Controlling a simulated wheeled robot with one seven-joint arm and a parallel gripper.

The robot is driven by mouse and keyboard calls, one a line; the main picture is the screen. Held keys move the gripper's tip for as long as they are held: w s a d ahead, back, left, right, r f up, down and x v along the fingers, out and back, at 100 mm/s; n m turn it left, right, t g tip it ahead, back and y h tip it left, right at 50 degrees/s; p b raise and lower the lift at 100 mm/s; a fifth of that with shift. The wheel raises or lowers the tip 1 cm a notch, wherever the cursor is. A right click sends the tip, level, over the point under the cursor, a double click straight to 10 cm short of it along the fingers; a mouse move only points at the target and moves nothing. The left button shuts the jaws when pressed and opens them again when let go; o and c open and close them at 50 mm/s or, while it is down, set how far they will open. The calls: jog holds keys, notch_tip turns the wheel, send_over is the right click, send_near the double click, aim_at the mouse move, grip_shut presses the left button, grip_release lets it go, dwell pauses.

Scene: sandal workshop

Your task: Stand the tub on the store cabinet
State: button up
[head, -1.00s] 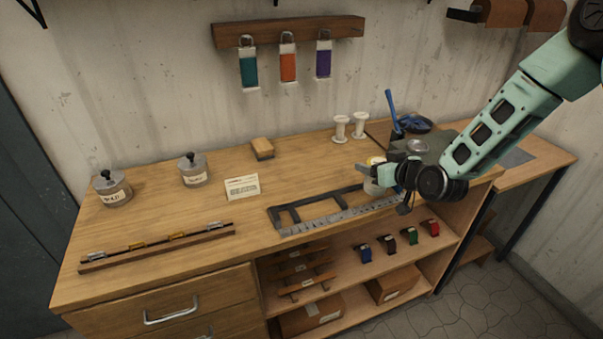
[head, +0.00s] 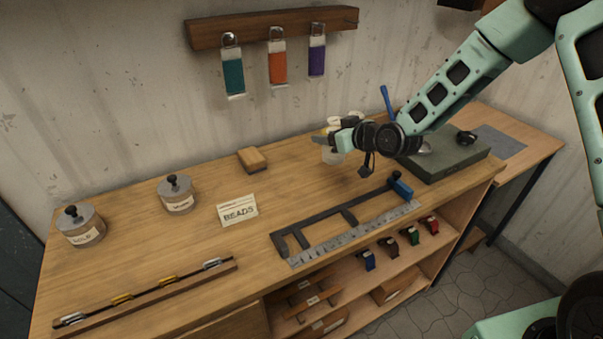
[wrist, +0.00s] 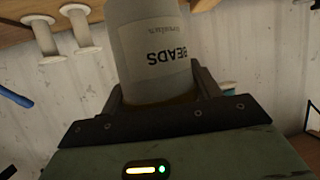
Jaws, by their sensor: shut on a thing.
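The tub is pale, with a printed BEADS label; it fills the top middle of the wrist view (wrist: 150,50). In the head view it (head: 332,157) is small and partly hidden by my gripper (head: 334,143). My gripper is shut on the tub, with one finger on each side of it in the wrist view. The wooden cabinet (head: 150,237) has a broad top, drawers and open shelves. The tub is over the back middle of this top; I cannot tell whether it touches the wood.
A BEADS card (head: 238,210) stands left of the tub, near two lidded jars (head: 84,227) (head: 176,194). A wooden block (head: 252,160) lies behind the card. A dark frame with a ruler (head: 345,235) lies in front.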

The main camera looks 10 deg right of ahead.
jog(key=shift+f+p, duration=1.3)
jog(key=shift+f, duration=3.4)
jog(key=shift+f, duration=0.15)
jog(key=o, duration=1.1)
